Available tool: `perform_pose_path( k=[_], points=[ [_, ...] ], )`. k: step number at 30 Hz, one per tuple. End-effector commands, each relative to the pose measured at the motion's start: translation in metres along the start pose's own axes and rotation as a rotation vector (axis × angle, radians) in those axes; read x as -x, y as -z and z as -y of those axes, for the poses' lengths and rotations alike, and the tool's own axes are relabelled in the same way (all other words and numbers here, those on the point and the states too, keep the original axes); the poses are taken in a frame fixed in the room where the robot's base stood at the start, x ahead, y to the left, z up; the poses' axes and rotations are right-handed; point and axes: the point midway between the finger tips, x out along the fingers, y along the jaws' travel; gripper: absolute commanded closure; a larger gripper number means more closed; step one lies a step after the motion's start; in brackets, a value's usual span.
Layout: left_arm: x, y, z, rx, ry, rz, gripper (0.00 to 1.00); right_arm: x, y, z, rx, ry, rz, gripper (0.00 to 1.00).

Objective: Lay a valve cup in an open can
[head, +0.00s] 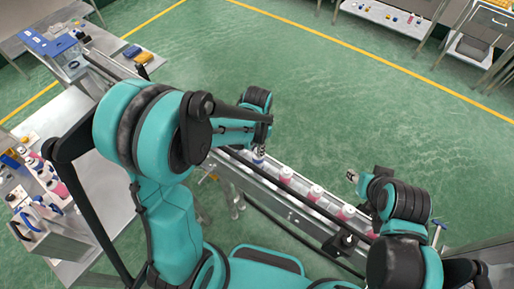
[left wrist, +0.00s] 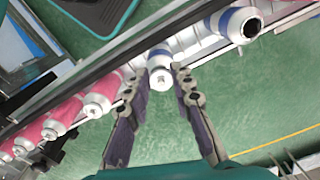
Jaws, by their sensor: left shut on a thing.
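My left gripper (head: 259,150) is over the conveyor in the head view. In the left wrist view its fingers (left wrist: 162,72) are closed in around a small pale round piece, which looks like the valve cup (left wrist: 160,80). A blue-and-white can (left wrist: 160,60) is right behind that piece; whether they touch I cannot tell. Another blue-and-white can (left wrist: 235,22), with a dark open mouth, lies further right in the wrist view. My right gripper (head: 351,176) is over the conveyor's far side, apart from the cans; its finger gap is too small to read.
Several pink cans with white tops (head: 315,193) stand along the conveyor (head: 300,212), also in the left wrist view (left wrist: 62,118). A side table (head: 108,195) at left holds a rack with pink bottles.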

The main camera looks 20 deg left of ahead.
Motion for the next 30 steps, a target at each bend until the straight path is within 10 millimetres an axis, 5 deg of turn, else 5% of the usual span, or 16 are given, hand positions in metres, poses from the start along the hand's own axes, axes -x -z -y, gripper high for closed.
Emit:
perform_pose_path(
  k=[26, 27, 30],
  points=[
    [0.0003, -0.0001, -0.0001, 0.0, 0.0, 0.0, 0.86, -0.0023, -0.0016, 0.0, 0.0, 0.0, 0.0, 0.6],
    [0.0003, 0.0, -0.0001, 0.0, 0.0, 0.0, 0.69, -0.0023, -0.0016, 0.0, 0.0, 0.0, 0.0, 0.6],
    [0.0003, -0.0001, -0.0001, 0.0, 0.0, 0.0, 0.53, -0.0023, -0.0016, 0.0, 0.0, 0.0, 0.0, 0.6]
  ],
)
